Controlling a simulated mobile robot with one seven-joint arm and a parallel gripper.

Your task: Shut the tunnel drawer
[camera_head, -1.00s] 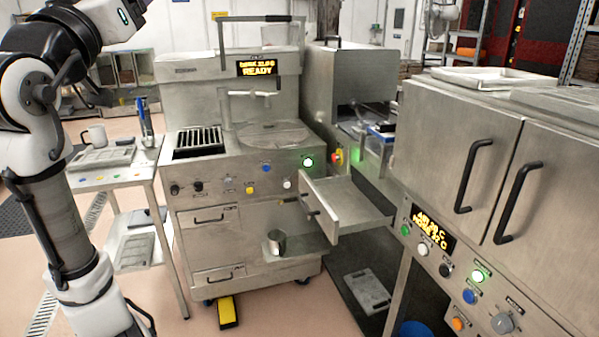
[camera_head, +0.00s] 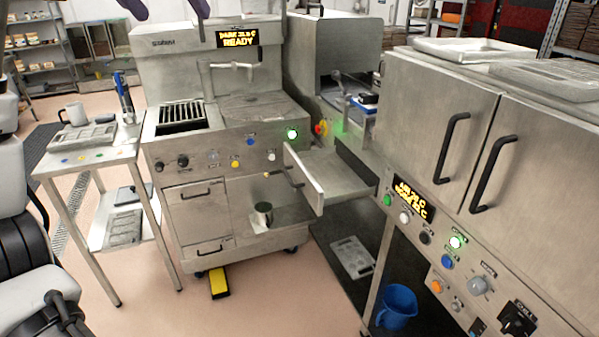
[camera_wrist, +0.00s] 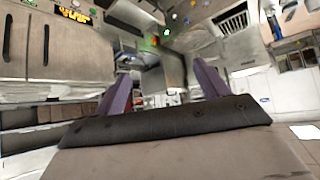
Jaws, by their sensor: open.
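The tunnel drawer (camera_head: 345,172) is a flat grey metal tray with an upright front plate (camera_head: 303,178). In the head view it stands pulled out from the low side of the tunnel unit (camera_head: 335,40). A dark bar handle (camera_head: 285,173) projects from the plate's left side. My gripper (camera_wrist: 160,84) is open in the wrist view, with two purple fingers set wide apart and nothing between them. Purple finger ends also show at the top edge of the head view, well away from the drawer. I cannot clearly make out the drawer in the wrist view.
A steel machine (camera_head: 225,130) with a READY display stands left of the drawer. A cabinet (camera_head: 440,130) with two black handles stands close on the right. A blue bucket (camera_head: 397,307) is below. Open floor lies in front.

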